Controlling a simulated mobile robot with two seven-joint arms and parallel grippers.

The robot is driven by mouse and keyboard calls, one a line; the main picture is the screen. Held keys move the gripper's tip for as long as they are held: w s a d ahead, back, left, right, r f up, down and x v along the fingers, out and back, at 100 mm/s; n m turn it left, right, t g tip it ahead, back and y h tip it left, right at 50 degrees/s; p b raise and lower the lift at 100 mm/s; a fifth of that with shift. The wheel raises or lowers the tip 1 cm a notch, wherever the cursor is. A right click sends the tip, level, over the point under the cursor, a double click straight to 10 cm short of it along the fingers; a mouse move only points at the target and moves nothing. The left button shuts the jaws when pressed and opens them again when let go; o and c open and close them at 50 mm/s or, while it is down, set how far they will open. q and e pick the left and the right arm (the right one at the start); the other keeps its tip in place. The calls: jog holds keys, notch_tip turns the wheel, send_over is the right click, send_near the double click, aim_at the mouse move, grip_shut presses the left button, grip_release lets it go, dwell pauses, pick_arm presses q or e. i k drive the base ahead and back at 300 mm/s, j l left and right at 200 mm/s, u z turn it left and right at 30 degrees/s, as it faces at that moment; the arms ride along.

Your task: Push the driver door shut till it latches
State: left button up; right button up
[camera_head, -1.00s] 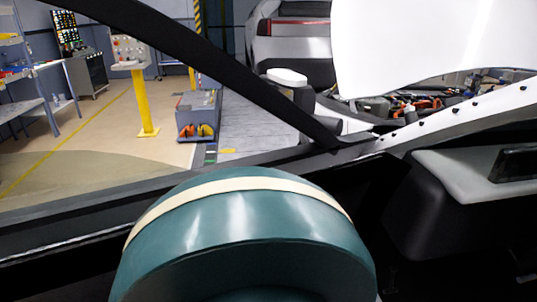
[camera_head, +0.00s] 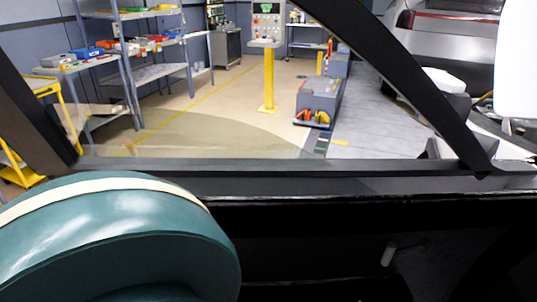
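The driver door fills the lower part of the head view. Its dark inner panel (camera_head: 320,235) lies in deep shadow, with a small pale piece (camera_head: 389,254) on it. The window sill (camera_head: 300,185) runs across the picture, and the room shows through the window opening above it. A black slanted pillar (camera_head: 400,80) bounds the opening on the right, and another dark post (camera_head: 30,125) bounds it on the left. I cannot tell whether the door is latched, and its edge and latch do not show. Neither of my grippers is in view.
Outside are shelves (camera_head: 150,70), a yellow-legged control pedestal (camera_head: 268,85), a grey cart (camera_head: 320,95) and a yellow step stand (camera_head: 50,95). A white mirror (camera_head: 445,80) and silver car (camera_head: 450,50) are right. Open floor lies between.

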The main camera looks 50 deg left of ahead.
aim_at(290, 249)
jog(key=u, duration=1.3)
jog(key=z, duration=0.2)
jog(key=j+z, duration=0.25)
jog(key=k+j+z, duration=0.25)
jog(key=j+z, duration=0.25)
jog(key=k+j+z, duration=0.1)
jog(key=k+j, duration=0.3)
jog(key=j, duration=0.25)
jog(key=k+j+z, duration=0.15)
jog(key=k+j, duration=0.25)
jog(key=j, duration=0.25)
jog(key=k+j+z, duration=0.1)
jog(key=k+j, duration=0.35)
jog(key=j, duration=0.15)
jog(key=i+j, duration=0.55)
